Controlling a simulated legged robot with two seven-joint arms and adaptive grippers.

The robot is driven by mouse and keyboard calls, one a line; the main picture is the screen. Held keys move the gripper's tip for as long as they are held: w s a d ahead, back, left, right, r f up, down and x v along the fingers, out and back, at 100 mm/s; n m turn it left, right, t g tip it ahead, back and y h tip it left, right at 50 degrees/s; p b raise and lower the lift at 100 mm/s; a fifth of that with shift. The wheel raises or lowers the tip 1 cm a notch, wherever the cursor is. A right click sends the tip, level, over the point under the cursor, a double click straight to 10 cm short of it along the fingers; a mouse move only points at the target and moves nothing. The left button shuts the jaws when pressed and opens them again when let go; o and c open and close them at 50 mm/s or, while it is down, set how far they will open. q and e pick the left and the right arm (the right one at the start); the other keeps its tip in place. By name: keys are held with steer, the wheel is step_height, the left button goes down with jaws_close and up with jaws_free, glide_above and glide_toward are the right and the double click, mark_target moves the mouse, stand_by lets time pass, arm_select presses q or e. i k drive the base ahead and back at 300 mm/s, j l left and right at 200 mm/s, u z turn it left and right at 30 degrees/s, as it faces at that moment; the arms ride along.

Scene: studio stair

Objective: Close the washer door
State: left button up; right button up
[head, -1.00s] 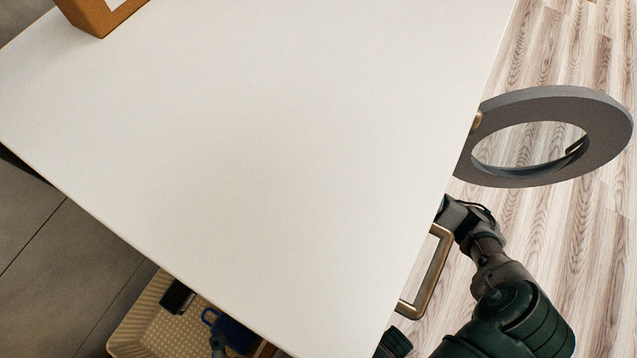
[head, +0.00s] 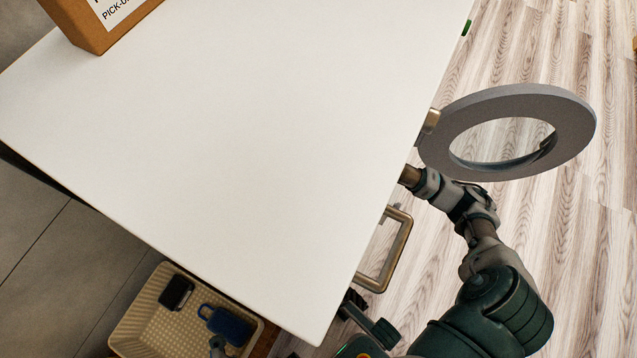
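The washer door (head: 575,128) is a thick grey ring with an open middle. It stands swung out to the right of the white top, over the wood floor. A brass-coloured hinge piece (head: 430,121) joins it at the top's right edge. My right arm comes up from the lower right, and its wrist is just below the door's near side. The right gripper's fingers are hidden under the edge of the white top. My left gripper is not visible.
The white top (head: 220,150) fills the middle. A brown box (head: 92,30) stands at its upper left. A brass handle (head: 398,252) sticks out from the right side. A beige basket (head: 150,318) with a blue item (head: 227,325) sits at lower left. Wood floor lies right of the door.

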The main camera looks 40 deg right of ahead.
mark_target(575, 122)
steer(key=k, duration=1)
